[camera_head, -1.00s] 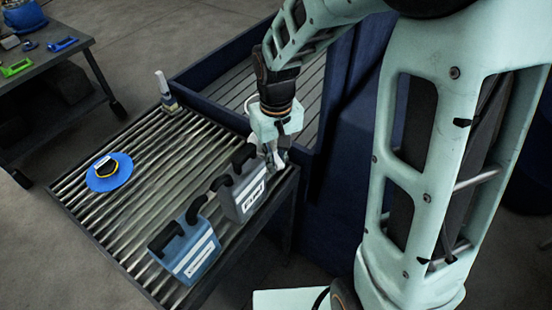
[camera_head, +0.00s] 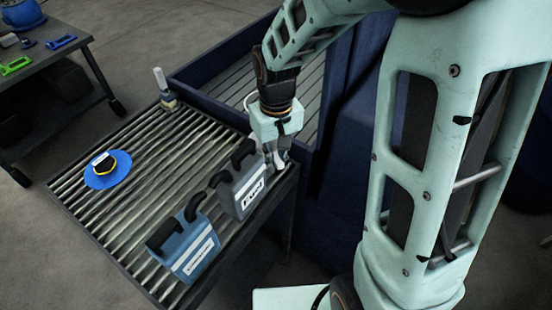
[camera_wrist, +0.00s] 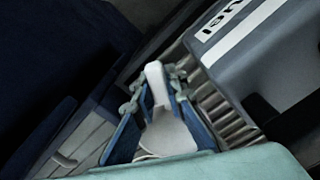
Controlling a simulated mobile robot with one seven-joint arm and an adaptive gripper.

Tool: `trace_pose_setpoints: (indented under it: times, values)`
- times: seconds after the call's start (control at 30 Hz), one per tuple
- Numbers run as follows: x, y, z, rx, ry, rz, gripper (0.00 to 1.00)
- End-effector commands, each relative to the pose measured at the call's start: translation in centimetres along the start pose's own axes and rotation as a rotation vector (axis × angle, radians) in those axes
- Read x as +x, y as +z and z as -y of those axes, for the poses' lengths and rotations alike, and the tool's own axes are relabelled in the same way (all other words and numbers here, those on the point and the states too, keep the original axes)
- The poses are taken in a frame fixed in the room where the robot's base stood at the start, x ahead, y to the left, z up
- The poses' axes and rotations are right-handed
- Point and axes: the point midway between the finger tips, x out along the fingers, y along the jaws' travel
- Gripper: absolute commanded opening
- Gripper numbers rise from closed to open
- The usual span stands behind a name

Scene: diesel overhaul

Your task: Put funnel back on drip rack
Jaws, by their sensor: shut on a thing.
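My gripper (camera_wrist: 155,110) is shut on a white funnel (camera_wrist: 168,135), whose narrow pale end points up between the fingers in the wrist view. In the head view my gripper (camera_head: 276,152) is low at the right edge of a slatted metal rack (camera_head: 120,215), beside the grey jug. The slats show just beyond the fingers in the wrist view. The funnel is mostly hidden by the gripper in the head view. I cannot tell whether it touches the rack.
A grey jug (camera_head: 243,192) labelled Fuel stands close left of my gripper. A blue-grey jug (camera_head: 190,248) stands nearer the front. A blue disc (camera_head: 108,178) with a yellow-rimmed item and a white-topped bottle (camera_head: 163,85) are farther off. A dark blue bin (camera_head: 225,115) borders the rack.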

Motion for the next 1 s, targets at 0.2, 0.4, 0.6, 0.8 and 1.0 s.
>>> trace_pose_setpoints:
  times: [0.2,0.4,0.6,0.8,1.0]
  values:
    - [1.1,0.0,0.0,0.0,0.0,0.0,0.0]
    - [1.3,0.0,0.0,0.0,0.0,-0.001,0.19]
    - [1.2,0.0,0.0,0.0,0.0,0.0,0.32]
    - [1.2,0.0,0.0,0.0,0.0,0.0,0.32]
    - [-0.9,-0.1,0.0,0.002,0.001,-0.004,0.32]
